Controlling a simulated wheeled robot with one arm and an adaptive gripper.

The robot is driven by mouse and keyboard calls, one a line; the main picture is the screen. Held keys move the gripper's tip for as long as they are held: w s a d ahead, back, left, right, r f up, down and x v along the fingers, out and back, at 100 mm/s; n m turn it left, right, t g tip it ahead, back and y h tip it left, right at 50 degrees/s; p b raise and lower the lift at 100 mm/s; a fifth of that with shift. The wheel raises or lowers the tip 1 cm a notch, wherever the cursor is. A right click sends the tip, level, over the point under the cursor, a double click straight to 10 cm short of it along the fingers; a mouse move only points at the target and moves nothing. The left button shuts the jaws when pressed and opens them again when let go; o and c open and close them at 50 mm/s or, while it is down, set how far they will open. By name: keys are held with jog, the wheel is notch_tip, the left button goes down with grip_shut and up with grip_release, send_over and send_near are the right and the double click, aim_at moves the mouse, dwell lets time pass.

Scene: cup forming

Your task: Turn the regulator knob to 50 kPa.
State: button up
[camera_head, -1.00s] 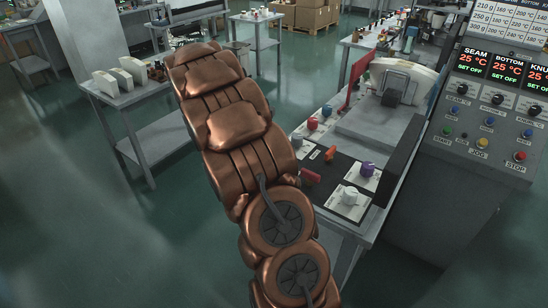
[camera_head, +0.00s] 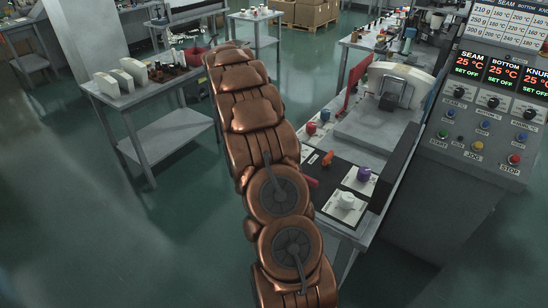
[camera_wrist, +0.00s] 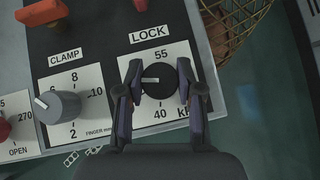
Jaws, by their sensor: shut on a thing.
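The regulator knob (camera_wrist: 160,91) is round and black, on a white dial plate (camera_wrist: 161,52) in the wrist view. The plate shows 55 at the top, 40 at the bottom and part of a kPa mark. The knob's white pointer line points left; any number there is hidden by my left finger. My gripper (camera_wrist: 159,84) has one finger on each side of the knob and is shut on it. In the head view my copper arm hides the gripper, and I cannot make out the knob there.
Beside the dial are a grey CLAMP knob (camera_wrist: 62,106), a red knob (camera_wrist: 4,128) and a red handle (camera_wrist: 42,12) above. A wicker basket (camera_wrist: 236,27) stands close by at upper right. A control panel (camera_head: 495,115) stands right in the head view; open floor lies left.

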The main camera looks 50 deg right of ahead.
jog(key=shift+r+m+y+p, duration=0.15)
jog(key=shift+m+y+p, duration=0.15)
jog(key=shift+p, duration=0.25)
jog(key=m+y+p, duration=0.2)
jog(key=p, duration=0.2)
jog(key=shift+r+m+t, duration=0.1)
jog(key=shift+m+t, duration=0.2)
jog(key=shift+t, duration=0.1)
jog(key=shift+m+t+y+p, duration=0.4)
jog(key=shift+m+y+p, duration=0.3)
jog(key=shift+m+p, duration=0.45)
jog(key=shift+f, duration=0.25)
jog(key=o, duration=1.2)
jog(key=shift+f, duration=0.1)
